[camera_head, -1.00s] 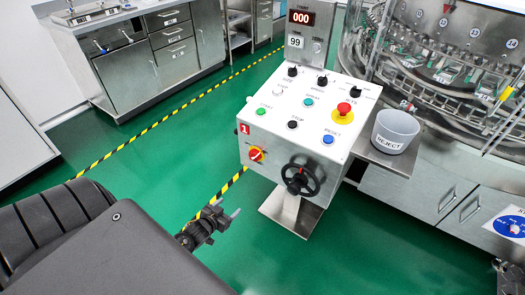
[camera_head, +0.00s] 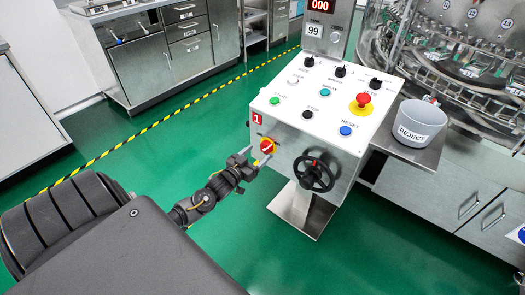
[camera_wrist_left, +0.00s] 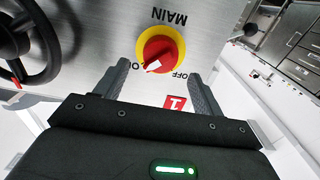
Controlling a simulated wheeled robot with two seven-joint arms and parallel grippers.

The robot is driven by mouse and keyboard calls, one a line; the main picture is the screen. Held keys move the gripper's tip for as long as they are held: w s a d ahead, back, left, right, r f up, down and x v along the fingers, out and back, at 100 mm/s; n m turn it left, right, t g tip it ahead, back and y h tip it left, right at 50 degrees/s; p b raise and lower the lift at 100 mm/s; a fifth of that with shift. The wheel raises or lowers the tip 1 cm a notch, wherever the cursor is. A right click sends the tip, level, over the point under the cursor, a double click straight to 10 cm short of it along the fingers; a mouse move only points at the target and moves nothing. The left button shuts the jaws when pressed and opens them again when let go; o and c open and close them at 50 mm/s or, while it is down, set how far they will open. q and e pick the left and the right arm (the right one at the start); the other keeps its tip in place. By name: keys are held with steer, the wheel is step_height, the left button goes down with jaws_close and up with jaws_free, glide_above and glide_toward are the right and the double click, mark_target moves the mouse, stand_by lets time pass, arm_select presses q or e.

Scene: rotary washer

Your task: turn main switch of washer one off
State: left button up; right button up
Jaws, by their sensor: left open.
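The main switch (camera_head: 267,146) is a red knob on a yellow round plate, low on the front of the control box marked 1 (camera_head: 257,119). My left gripper (camera_head: 254,161) is open just in front of it, at its lower left. In the left wrist view the main switch (camera_wrist_left: 160,50) lies just beyond and between the open fingers of the left gripper (camera_wrist_left: 157,72), apart from them. That view is upside down. The knob's white mark points lower left, away from the OFF label (camera_wrist_left: 182,75). My right gripper is not in view.
A black handwheel (camera_head: 313,174) sits right of the switch. The box top (camera_head: 300,100) carries several buttons, knobs and a red emergency stop (camera_head: 363,98). A REJECT bin (camera_head: 419,123) stands right of the box. Green floor lies open at left.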

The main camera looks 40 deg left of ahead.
mark_target(263, 149)
arm_select(q)
steer(key=w, duration=0.2)
steer(key=shift+w, duration=1.05)
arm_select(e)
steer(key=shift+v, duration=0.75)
arm_select(q)
steer(key=shift+c, duration=0.3)
steer(key=c, duration=0.9)
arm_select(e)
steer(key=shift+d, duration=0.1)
